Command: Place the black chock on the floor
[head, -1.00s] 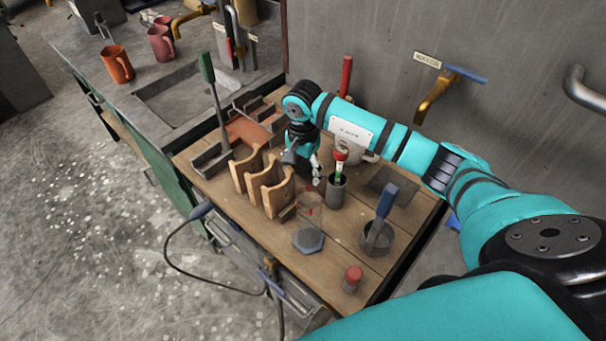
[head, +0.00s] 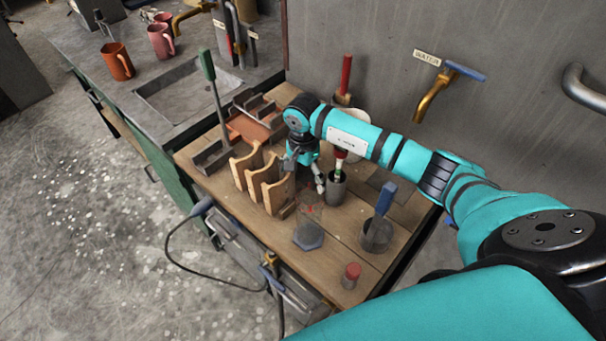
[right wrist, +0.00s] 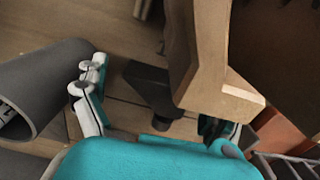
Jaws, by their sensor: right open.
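My right gripper (head: 306,176) is open and low over the wooden bench, between the upright wooden pieces (head: 264,178) and a dark grey cup (head: 336,187). In the right wrist view its fingers (right wrist: 160,105) are apart, with a small black block (right wrist: 148,79) beyond and between them. This block looks like the black chock; it is partly hidden by a wooden piece (right wrist: 197,60) and appears apart from the fingers. In the head view I cannot make it out behind my gripper. My left gripper is not in view.
The grey cup (right wrist: 38,85) is close beside the left finger in the wrist view. A grey hexagonal piece (head: 308,236), a blue-handled tool in a pot (head: 378,233) and a red-capped cylinder (head: 351,275) stand nearer the bench front. Open concrete floor (head: 100,240) lies left.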

